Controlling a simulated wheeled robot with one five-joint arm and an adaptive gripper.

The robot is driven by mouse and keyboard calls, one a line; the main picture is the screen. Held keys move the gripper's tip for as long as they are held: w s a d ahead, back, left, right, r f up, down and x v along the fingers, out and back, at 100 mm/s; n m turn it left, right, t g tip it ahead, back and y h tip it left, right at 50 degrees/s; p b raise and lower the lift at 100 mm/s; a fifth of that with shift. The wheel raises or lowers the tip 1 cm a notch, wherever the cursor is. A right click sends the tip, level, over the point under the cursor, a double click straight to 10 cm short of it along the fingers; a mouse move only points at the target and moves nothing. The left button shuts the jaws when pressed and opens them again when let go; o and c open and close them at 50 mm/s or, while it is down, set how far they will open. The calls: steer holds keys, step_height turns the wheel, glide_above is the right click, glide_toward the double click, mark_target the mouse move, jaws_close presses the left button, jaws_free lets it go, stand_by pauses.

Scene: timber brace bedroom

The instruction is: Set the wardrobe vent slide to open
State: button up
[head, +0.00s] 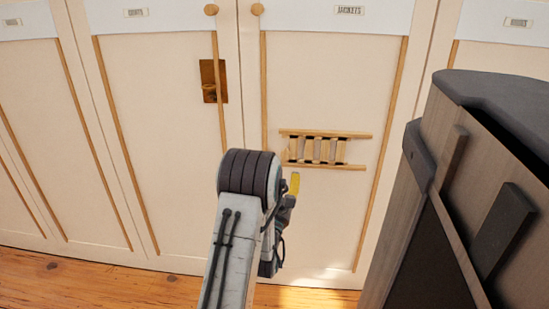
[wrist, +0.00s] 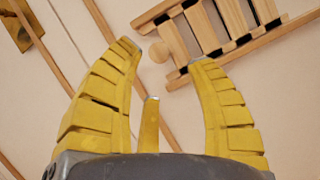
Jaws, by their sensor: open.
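The wardrobe vent slide (head: 318,150) is a set of pale wooden slats between two horizontal wooden rails on the door labelled JACKETS. Narrow dark gaps show between the slats. In the wrist view the vent (wrist: 215,28) is at the upper right, tilted. A small round wooden knob (wrist: 158,56) shows beside its near end, between my fingertips in the picture; I cannot tell its depth from them. My gripper (wrist: 163,50) is open and empty, with yellow ribbed fingers. In the head view my gripper (head: 294,184) is just below the vent's left end, mostly hidden by my arm.
A brass latch plate (head: 213,81) is on the door to the left; it also shows in the wrist view (wrist: 22,25). Round knobs (head: 257,9) sit at the door tops. A dark-topped wooden cabinet (head: 445,190) stands close on the right. Wooden floor (head: 100,285) is clear at the lower left.

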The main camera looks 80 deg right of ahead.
mark_target(285, 156)
steer(key=shift+d+r+b, duration=0.2)
steer(key=shift+d+b, duration=0.35)
steer(key=shift+d, duration=0.1)
steer(key=shift+x, duration=2.75)
steer(key=shift+c, duration=0.2)
steer(key=shift+r, duration=0.1)
jaws_close()
